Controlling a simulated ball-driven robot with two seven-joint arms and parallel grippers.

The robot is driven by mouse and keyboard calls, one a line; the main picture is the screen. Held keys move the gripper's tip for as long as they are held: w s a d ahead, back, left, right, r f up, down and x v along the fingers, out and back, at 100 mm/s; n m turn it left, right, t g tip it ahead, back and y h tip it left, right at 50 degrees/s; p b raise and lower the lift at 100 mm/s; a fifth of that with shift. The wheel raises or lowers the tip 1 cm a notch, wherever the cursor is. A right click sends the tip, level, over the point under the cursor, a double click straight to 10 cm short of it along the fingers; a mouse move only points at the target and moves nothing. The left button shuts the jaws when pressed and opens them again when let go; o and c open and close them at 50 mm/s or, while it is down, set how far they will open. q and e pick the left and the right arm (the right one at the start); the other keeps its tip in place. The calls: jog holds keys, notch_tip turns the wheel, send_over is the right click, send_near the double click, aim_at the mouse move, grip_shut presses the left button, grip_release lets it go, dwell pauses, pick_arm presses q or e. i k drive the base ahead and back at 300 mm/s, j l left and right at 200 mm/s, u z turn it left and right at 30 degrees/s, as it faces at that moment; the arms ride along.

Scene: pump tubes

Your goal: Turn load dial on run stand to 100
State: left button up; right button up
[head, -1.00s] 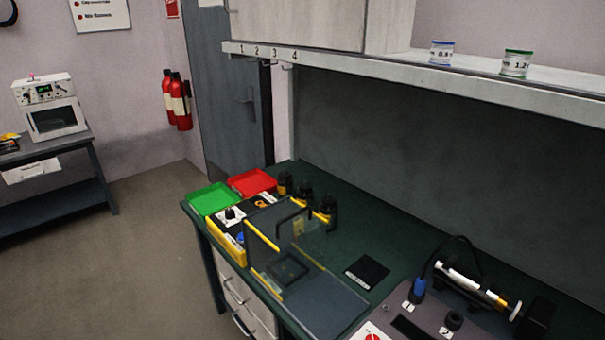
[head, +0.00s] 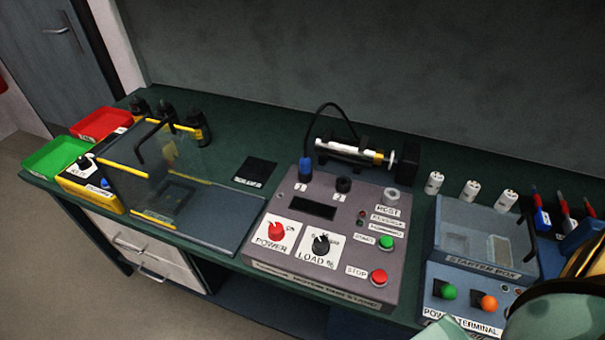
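The run stand (head: 345,195) is a grey-purple box with a sloped front panel on the green bench, in the middle of the head view. Its load dial (head: 321,244) is a black knob on a white plate marked "LOAD %". The dial's scale is too small to read. A red power knob (head: 276,231) sits left of it, and a green button (head: 386,243) and a red stop button (head: 379,277) sit right of it. The display (head: 313,207) is dark. Neither gripper is clearly visible. A blurred gold and pale green shape, perhaps part of my arm, fills the lower right corner.
A starter box (head: 485,243) with a power terminal stands right of the run stand. A clear guarded station (head: 150,165), green tray (head: 57,157) and red tray (head: 101,124) are at left. A pump tube (head: 347,151) lies behind the stand. White cylinders (head: 470,190) stand at right.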

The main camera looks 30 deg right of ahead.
aim_at(320, 247)
jog(key=z, duration=1.2)
